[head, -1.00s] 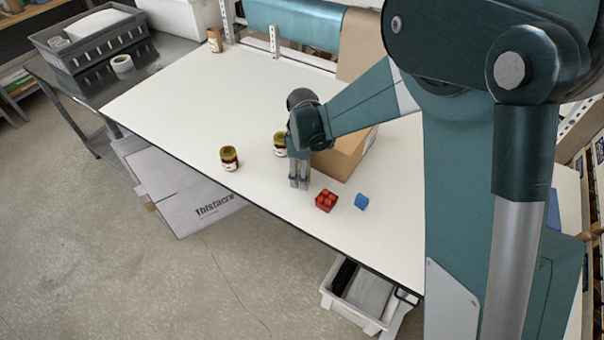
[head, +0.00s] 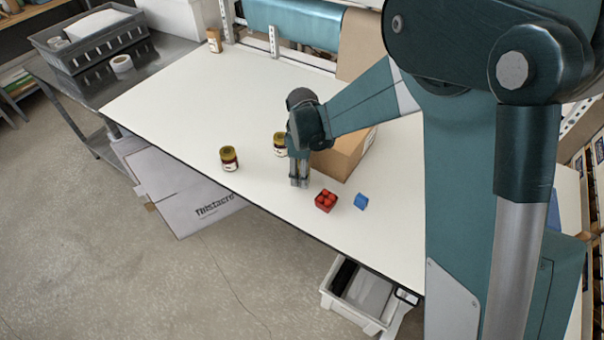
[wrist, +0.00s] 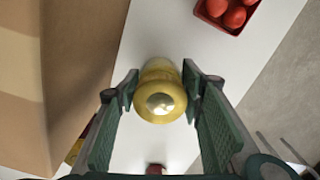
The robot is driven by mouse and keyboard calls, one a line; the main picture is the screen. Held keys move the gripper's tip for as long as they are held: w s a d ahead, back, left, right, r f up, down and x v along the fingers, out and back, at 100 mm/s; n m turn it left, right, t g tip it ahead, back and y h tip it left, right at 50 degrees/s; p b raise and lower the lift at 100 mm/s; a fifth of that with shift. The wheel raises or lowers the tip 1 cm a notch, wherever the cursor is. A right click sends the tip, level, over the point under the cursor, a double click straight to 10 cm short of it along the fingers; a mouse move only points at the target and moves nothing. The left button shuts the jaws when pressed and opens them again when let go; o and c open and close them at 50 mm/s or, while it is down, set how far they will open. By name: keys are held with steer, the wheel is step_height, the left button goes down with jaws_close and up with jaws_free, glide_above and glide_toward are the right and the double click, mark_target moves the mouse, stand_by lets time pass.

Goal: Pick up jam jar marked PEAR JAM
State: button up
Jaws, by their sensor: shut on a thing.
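In the wrist view, a jar with a shiny gold-yellow lid (wrist: 161,98) sits between the fingers of my gripper (wrist: 160,90), which is shut on it. In the head view, my gripper (head: 299,182) points down at the table, left of the red box, and I cannot make out the held jar there. One jar with a dark yellow lid (head: 229,158) stands near the table's front edge. Another similar jar (head: 280,144) stands just behind and left of my gripper, partly covered by it. No label is readable, so I cannot tell which jar is PEAR JAM.
A red box of tomatoes (head: 326,201) and a blue block (head: 361,202) lie to the right of my gripper. A cardboard box (head: 345,153) stands close behind it. A further jar (head: 214,40) is at the table's back corner. The left part of the white table (head: 175,105) is clear.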

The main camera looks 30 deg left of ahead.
steer(key=shift+r, duration=5)
steer(key=shift+r, duration=0.1)
